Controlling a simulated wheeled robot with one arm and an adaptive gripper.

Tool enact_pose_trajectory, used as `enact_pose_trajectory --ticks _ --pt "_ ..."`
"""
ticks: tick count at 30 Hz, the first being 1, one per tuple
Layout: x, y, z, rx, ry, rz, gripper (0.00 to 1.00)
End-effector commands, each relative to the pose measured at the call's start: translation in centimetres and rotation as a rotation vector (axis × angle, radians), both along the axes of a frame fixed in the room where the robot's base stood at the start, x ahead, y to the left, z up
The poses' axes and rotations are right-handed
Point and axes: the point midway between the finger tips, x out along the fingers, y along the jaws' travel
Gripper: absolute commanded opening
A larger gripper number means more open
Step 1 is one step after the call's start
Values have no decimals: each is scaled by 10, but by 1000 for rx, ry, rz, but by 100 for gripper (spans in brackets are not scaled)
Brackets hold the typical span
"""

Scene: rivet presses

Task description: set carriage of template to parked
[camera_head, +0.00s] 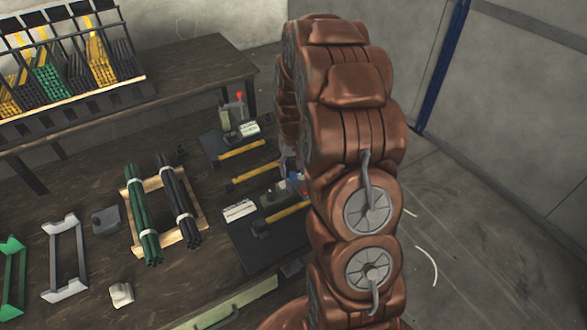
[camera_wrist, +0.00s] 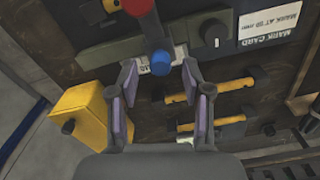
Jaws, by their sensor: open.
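I cannot tell for certain which part is the template or its carriage. The near station's dark green device (camera_head: 277,196) stands on a black plate (camera_head: 250,252), partly hidden by my arm in the head view. In the wrist view, a red ball (camera_wrist: 137,6) is at the top edge and a blue ball knob (camera_wrist: 161,63) is below it. My gripper (camera_wrist: 160,74) is open, with the blue knob showing between its fingertips; contact is unclear. Yellow bars with black blocks (camera_wrist: 222,87) lie beyond the fingers. My gripper is mostly hidden in the head view.
A second station (camera_head: 238,125) with a red-knobbed lever stands behind. A tray (camera_head: 190,244) holds green and dark rod bundles at left. A yellow box (camera_wrist: 80,122) is left of my fingers. A rod rack (camera_head: 75,105) stands at the back left.

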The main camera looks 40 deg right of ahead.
Motion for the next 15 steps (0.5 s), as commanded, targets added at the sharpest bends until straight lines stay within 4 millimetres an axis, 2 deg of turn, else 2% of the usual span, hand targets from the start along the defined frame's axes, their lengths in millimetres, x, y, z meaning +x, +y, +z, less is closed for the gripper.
enact_pose_trajectory --ticks 6,15 --pt "0 0 -13 0 0 0 49" --pt "0 0 -16 0 -1 0 49"
